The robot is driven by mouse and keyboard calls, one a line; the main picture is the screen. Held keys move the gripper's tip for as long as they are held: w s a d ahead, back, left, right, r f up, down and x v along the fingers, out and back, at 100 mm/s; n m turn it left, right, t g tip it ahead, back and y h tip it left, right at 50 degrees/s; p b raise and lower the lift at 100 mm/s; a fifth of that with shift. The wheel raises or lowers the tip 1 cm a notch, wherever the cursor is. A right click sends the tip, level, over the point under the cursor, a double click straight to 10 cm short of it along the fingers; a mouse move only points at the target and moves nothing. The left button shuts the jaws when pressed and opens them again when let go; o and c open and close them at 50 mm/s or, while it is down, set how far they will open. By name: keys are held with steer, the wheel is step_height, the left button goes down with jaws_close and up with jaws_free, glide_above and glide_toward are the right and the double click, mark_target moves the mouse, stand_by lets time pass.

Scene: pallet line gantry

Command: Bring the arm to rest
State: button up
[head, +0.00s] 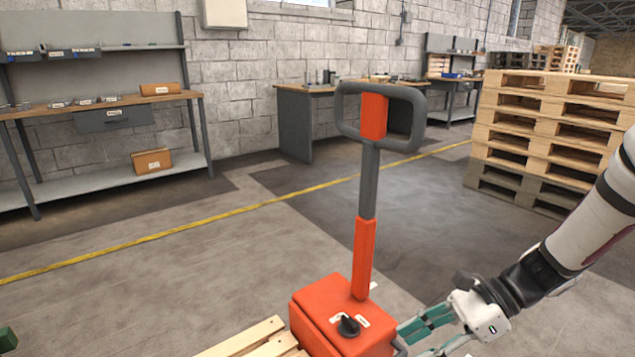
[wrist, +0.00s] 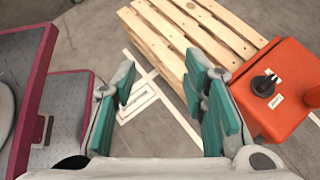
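My white arm comes in from the right edge of the head view and reaches down to the lower right. My gripper (head: 422,341) has green-padded fingers and hangs beside the orange body of the pallet truck (head: 342,312). Nothing is held. The right finger partly covers the wooden pallet and sits close in the picture to the orange truck body (wrist: 285,95); I cannot tell whether they touch.
The truck's upright handle (head: 366,180) stands in the middle. Stacked pallets (head: 545,130) stand at right. A workbench (head: 100,105) and a desk (head: 297,125) line the wall. Floor around the yellow line (head: 200,223) is clear.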

steer(key=s+a+r+n+g+h, duration=0.25)
steer(key=s+r+n+h, duration=0.35)
steer(key=s+r+n, duration=0.5)
steer(key=s+d+r+n+t+h, duration=0.2)
steer(key=s+n, duration=0.2)
steer(key=s, duration=0.3)
steer(key=s+d+r+n+t+h, duration=0.1)
steer(key=s+d+n+h, duration=0.15)
steer(key=s, duration=0.35)
step_height(320, 180, up, 38)
steer(key=n+t+p, duration=0.1)
steer(key=t+p, duration=0.3)
steer(key=p, duration=3.1)
steer(key=shift+f+p, duration=0.2)
steer(key=shift+p, duration=0.1)
